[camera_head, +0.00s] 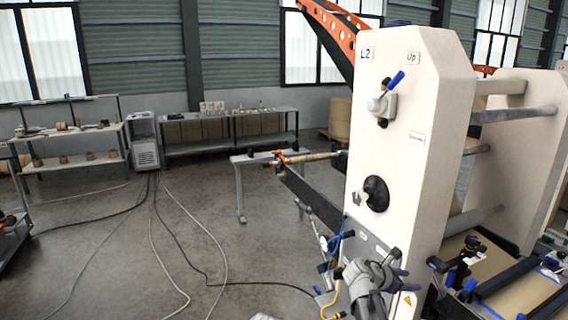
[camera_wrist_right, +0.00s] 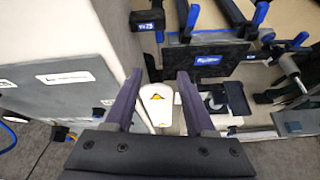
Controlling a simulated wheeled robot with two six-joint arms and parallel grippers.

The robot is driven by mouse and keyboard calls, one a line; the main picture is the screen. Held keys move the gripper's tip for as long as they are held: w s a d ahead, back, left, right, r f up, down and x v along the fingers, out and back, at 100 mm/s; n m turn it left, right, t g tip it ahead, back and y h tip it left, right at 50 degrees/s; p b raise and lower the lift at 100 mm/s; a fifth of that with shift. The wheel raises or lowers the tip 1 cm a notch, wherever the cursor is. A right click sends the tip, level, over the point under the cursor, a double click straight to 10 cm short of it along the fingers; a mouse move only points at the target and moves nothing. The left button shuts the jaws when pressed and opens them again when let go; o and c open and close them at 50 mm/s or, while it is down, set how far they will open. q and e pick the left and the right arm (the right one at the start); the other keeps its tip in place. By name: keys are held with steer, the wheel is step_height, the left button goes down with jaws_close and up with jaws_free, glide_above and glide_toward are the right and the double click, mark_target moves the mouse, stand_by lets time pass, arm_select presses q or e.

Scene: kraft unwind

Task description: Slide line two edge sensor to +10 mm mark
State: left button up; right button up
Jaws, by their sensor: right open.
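The white unwind stand (camera_head: 405,130) carries an "L2" label. Black parts with blue knobs (camera_head: 466,262) sit at its lower right; one may be the line two edge sensor, but I cannot tell which. In the right wrist view a black block (camera_wrist_right: 236,99) and a black plate with a blue label (camera_wrist_right: 205,62) lie right of the fingers. No +10 mm mark is legible. My right gripper (camera_head: 384,268) is low at the stand's front; its open fingers (camera_wrist_right: 160,76) have a white piece with a yellow warning triangle (camera_wrist_right: 157,104) showing between them. My left gripper is not seen.
A blue-handled valve (camera_head: 382,103) and a black round fitting (camera_head: 376,193) project from the stand's face. A grey panel (camera_wrist_right: 68,95) lies left of the fingers. Cables cross the floor (camera_head: 120,245), which is otherwise largely open. Benches stand at the back wall.

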steer(key=s+a+f+m+g+y+b, duration=0.1)
steer(key=s+a+f+m+y+b, duration=0.2)
steer(key=a, duration=0.7)
steer(key=s+a+f+m+g+y+b, duration=0.2)
steer(key=s+a+f+m, duration=0.6)
steer(key=s, duration=0.5)
steer(key=s+a+f+m+g+y+b, duration=0.2)
steer(key=s+a+f+m+y+b, duration=0.2)
steer(key=s+a+f, duration=0.4)
steer(key=a+f+m+y, duration=0.1)
steer(key=a, duration=0.4)
steer(key=shift+s+f+m, duration=0.25)
steer(key=shift+f+m, duration=0.15)
steer(key=shift+d, duration=0.1)
